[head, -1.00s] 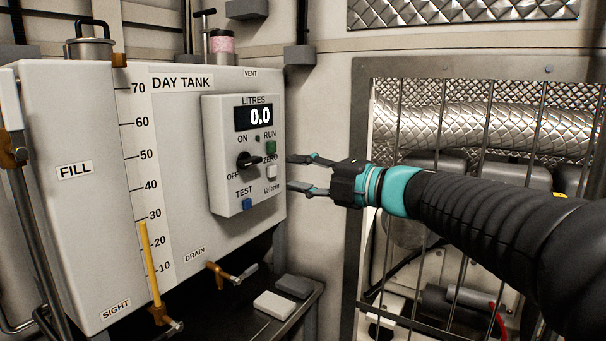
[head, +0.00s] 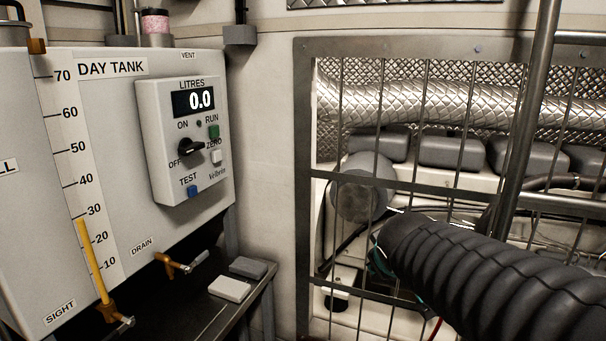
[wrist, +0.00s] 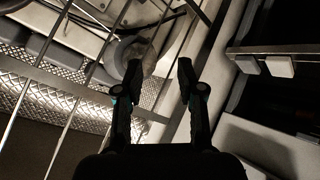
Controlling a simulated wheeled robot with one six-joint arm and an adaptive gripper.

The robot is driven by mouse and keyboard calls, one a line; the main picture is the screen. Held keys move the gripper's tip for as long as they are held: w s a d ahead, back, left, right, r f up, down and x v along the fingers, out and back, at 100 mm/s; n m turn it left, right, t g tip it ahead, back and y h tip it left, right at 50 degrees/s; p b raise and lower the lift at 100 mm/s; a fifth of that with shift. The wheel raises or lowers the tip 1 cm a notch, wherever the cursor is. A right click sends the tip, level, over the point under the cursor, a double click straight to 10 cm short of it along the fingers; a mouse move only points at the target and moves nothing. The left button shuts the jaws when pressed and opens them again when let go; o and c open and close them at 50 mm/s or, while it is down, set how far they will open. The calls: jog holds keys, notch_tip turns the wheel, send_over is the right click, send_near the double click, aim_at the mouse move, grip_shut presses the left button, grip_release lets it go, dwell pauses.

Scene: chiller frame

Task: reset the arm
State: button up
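My gripper (wrist: 158,82) shows in the wrist view with its two dark fingers apart and nothing between them. It faces the barred frame and the machinery behind it. In the head view my black ribbed arm reaches in from the lower right, and the gripper itself is hidden behind it. The day tank (head: 130,220) stands at the left, with its control box (head: 170,135) reading 0.0 litres. My arm is apart from the tank and the box.
A metal guard with bars (head: 300,150) stands close to my arm at the right, with silver ducting (head: 430,100) behind it. A dark shelf under the tank holds a white block (head: 229,289) and a grey block (head: 248,267). The drain tap (head: 180,264) sticks out above the shelf.

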jog(key=s+f+m+g+y+p, duration=0.1)
jog(key=s+f+m+g+p, duration=0.2)
jog(key=s, duration=1.7)
jog(key=shift+s+f+m+g+y, duration=0.2)
jog(key=shift+m+g+y, duration=0.15)
jog(key=shift+m, duration=0.75)
